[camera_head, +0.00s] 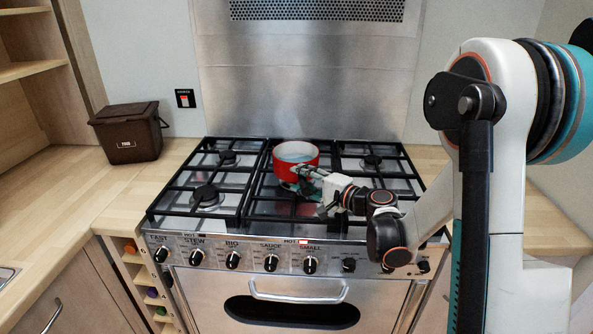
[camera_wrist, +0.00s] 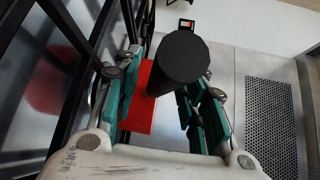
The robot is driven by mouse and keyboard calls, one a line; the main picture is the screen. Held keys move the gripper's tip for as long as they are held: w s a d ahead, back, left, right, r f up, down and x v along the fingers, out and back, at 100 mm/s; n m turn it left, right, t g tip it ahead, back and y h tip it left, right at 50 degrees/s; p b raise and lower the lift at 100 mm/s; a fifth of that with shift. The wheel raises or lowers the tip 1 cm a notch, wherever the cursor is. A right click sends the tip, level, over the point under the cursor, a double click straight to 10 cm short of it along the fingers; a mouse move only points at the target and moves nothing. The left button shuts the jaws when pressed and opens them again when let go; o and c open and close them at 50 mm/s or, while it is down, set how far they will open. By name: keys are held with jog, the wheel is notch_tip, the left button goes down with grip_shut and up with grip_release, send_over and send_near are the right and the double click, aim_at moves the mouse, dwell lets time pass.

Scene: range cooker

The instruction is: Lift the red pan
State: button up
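The red pan (camera_head: 283,166) stands on the middle of the cooker's black grates, with a pale inside. My gripper (camera_head: 308,182) is at the pan's front right side, low near its wall. In the wrist view, a black round handle (camera_wrist: 182,58) sits between the two teal-padded fingers of my gripper (camera_wrist: 172,105). The fingers are apart, with a visible gap on the handle's left; the right pads are close to it. Part of the pan's red wall (camera_wrist: 138,112) shows behind the left finger. The handle is mostly hidden in the head view.
The cooker's black grates (camera_head: 212,180) spread on both sides of the pan, with nothing else on them. A steel backsplash (camera_head: 305,85) rises behind. A brown food bin (camera_head: 128,138) stands on the wooden counter (camera_head: 130,185) at left. Control knobs line the cooker's front.

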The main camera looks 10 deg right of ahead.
grip_shut()
